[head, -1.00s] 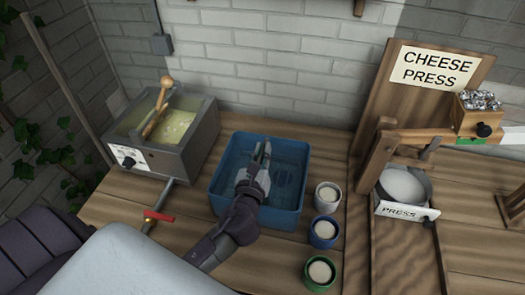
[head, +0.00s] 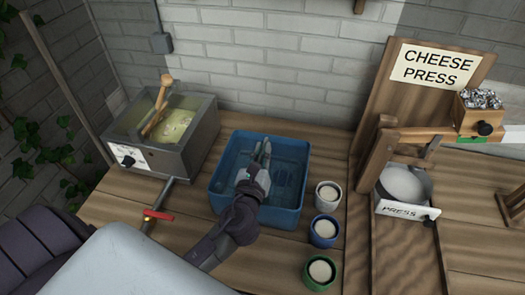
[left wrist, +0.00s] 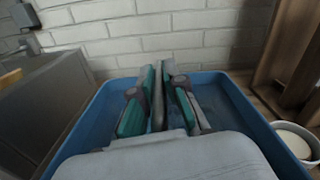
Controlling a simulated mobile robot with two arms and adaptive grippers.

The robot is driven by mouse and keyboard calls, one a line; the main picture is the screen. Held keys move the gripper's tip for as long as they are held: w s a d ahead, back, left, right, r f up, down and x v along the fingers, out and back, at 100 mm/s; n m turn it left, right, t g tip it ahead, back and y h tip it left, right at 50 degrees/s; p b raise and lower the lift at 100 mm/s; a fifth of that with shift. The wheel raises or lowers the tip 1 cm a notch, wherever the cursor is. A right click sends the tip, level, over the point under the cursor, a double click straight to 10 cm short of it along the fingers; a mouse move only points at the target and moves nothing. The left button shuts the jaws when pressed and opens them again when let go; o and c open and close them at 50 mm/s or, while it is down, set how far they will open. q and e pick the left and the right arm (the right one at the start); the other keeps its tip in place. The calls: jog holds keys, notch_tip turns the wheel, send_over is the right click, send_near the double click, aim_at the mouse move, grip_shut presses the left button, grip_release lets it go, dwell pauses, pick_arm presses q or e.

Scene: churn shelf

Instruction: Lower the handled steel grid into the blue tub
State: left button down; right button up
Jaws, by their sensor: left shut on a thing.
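The blue tub (head: 283,218) stands on the wooden bench in the middle of the head view. Its rim also surrounds the lower part of the left wrist view (left wrist: 243,112). My left gripper (head: 263,153) is over the inside of the tub, fingers pointing toward the back wall. In the left wrist view my left gripper (left wrist: 160,75) is shut on a thin grey upright piece (left wrist: 158,98), which looks like the handle of the steel grid. The grid's body is mostly hidden by the gripper and arm; its height in the tub cannot be told. My right gripper is out of view.
A grey vat (head: 192,140) with a wooden paddle stands left of the tub. Several cups, white (head: 327,197), blue (head: 323,232) and green (head: 320,273), line its right side. The cheese press (head: 400,190) is farther right. A brick wall (head: 290,80) rises behind.

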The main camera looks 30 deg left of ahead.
pick_arm(q)
jog(key=c, duration=1.1)
grip_release()
jog(key=shift+c, duration=0.2)
jog(key=shift+f, duration=0.1)
jog(key=v, duration=1.2)
